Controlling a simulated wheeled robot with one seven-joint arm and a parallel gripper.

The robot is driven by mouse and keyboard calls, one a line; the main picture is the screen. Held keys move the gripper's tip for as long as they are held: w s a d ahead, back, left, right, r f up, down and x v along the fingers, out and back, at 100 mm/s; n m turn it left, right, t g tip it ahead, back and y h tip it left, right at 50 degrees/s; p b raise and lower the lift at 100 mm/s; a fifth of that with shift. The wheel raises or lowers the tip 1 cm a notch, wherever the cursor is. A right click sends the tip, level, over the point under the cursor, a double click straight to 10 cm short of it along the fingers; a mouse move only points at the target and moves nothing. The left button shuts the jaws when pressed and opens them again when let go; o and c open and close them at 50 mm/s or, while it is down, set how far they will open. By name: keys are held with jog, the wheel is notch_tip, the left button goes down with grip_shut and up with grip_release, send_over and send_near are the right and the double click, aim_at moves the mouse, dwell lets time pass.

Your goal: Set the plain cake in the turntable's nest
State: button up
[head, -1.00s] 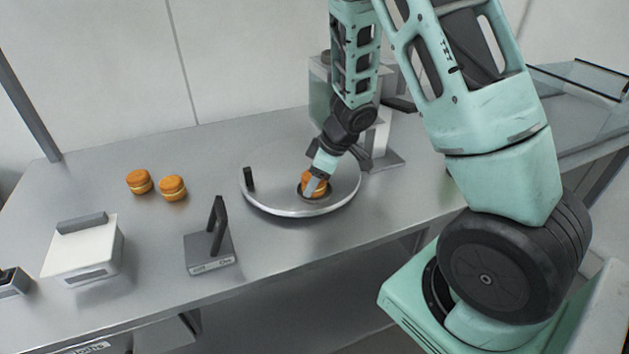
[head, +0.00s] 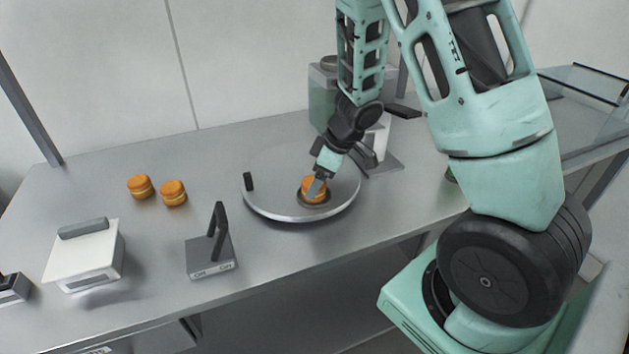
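The plain cake (head: 308,184), an orange-brown round with a pale middle band, sits at the round dark nest (head: 326,200) on the grey turntable (head: 275,195). It looks upright. My gripper (head: 318,186) comes down over it from the upper right. One grey fingertip shows in front of the cake. The other finger is hidden, so I cannot tell whether the fingers press on the cake or stand apart from it. The cake's underside is hidden at the nest.
Two similar rounds (head: 140,187) (head: 173,193) lie on the steel bench, left of the turntable. A switch box with a dark lever (head: 210,257) and a white-topped box (head: 84,254) stand at the front left. A grey-green machine (head: 322,95) stands behind the turntable. A black post (head: 249,181) rises at the turntable's left rim.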

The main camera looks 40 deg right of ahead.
aim_at(325, 184)
jog(key=p+v, duration=0.1)
jog(key=v, duration=0.4)
jog(key=shift+w+a+r, duration=0.2)
jog(key=shift+a+r, duration=0.05)
jog(key=a+r+t+h, duration=0.2)
jog(key=a+r, duration=0.5)
jog(key=a, duration=0.6)
jog(key=s+a+r+g, duration=0.1)
jog(key=s+a+g, duration=0.1)
jog(key=s+a, duration=0.2)
jog(key=s+a+r+g, duration=0.1)
jog(key=s+a, duration=0.3)
jog(key=s, duration=0.7)
jog(key=s+a+r+g, duration=0.1)
jog(key=s+a+g, duration=0.1)
jog(key=s+a, duration=0.2)
jog(key=s, duration=0.3)
jog(key=shift+s+a+g, duration=0.25)
jog(key=shift+a+g, duration=0.05)
jog(key=shift+a, duration=0.05)
